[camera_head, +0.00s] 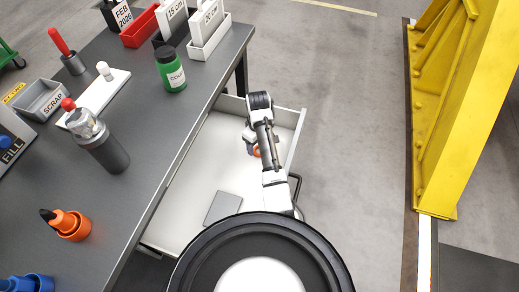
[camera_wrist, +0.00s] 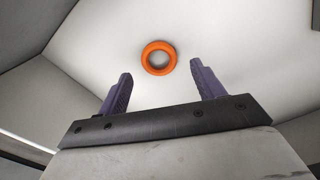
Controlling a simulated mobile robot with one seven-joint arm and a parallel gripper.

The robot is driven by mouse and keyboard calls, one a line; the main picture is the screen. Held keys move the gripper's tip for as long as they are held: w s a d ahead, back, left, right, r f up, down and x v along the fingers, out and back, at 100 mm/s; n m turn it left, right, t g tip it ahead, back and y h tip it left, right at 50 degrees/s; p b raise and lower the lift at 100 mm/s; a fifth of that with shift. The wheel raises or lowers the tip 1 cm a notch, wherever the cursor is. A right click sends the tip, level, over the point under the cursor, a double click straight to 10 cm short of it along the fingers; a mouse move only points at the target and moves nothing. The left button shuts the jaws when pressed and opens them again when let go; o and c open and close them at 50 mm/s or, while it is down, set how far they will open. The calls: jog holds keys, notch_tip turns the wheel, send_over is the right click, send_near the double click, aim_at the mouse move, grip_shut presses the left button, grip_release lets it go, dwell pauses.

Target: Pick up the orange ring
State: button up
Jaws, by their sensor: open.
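The orange ring (camera_wrist: 146,64) lies flat on the white floor of an open drawer (camera_head: 228,150), just past my fingertips in the wrist view. In the head view only a small part of the ring (camera_head: 257,154) shows beside my arm. My gripper (camera_wrist: 160,82) is open and empty, its two purple fingers spread apart with the ring ahead of the gap between them. The ring is not between the fingers. In the head view the fingers are mostly hidden by my arm.
A grey flat block (camera_head: 222,207) lies in the drawer's near part. The grey workbench (camera_head: 150,190) stands left, holding a green bottle (camera_head: 171,70), a clear-topped canister (camera_head: 104,145) and an orange holder (camera_head: 74,227). Drawer walls surround the ring. Open floor lies right, before a yellow frame (camera_head: 455,100).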

jog(key=shift+f, duration=1.35)
jog(key=c, duration=1)
jog(key=shift+r, duration=0.1)
jog(key=shift+c, duration=0.2)
